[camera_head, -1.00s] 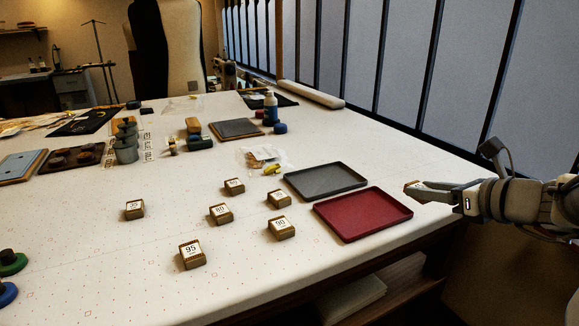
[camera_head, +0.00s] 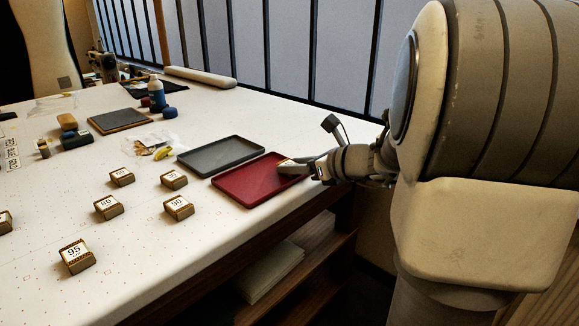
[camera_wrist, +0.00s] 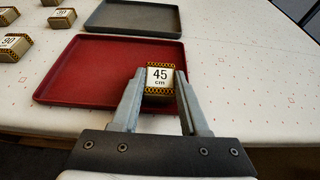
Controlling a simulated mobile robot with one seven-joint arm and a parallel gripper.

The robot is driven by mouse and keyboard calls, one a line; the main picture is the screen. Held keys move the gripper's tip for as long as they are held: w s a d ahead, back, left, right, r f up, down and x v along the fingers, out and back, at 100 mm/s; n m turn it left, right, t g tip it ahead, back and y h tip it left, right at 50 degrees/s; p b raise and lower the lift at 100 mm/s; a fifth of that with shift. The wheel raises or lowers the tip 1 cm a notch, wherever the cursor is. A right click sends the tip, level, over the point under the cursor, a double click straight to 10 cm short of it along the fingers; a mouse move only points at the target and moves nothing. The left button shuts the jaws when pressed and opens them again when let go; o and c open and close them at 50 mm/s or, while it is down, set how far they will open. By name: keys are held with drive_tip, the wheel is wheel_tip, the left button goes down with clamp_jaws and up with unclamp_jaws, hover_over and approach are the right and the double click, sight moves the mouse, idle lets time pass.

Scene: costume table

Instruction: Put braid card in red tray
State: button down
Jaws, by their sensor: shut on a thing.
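The braid card (camera_wrist: 160,80) is a small block with a white label reading 45 cm and gold patterned edges. My gripper (camera_wrist: 158,92) is shut on it, one finger on each side. In the head view my gripper (camera_head: 300,167) is at the right end of the red tray (camera_head: 246,184), and the card is hard to make out there. In the wrist view the card shows over the near right part of the red tray (camera_wrist: 85,75). I cannot tell whether it touches the tray floor. The visible tray floor is empty.
A grey tray (camera_head: 222,153) lies just behind the red tray. Several similar labelled blocks, such as the 95 block (camera_head: 75,256) and the 90 block (camera_head: 178,207), stand to the left. A plastic bag (camera_head: 150,147) lies behind them. The table's front edge runs close by.

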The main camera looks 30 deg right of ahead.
drive_tip(key=shift+f, duration=0.2)
drive_tip(key=c, duration=0.7)
unclamp_jaws()
drive_tip(key=shift+r, duration=0.2)
drive_tip(key=shift+s+r, duration=0.1)
drive_tip(key=shift+r, duration=0.1)
drive_tip(key=p+v, duration=0.3)
drive_tip(key=v, duration=0.8)
drive_tip(key=shift+s+p, duration=0.35)
drive_tip(key=shift+d, duration=0.15)
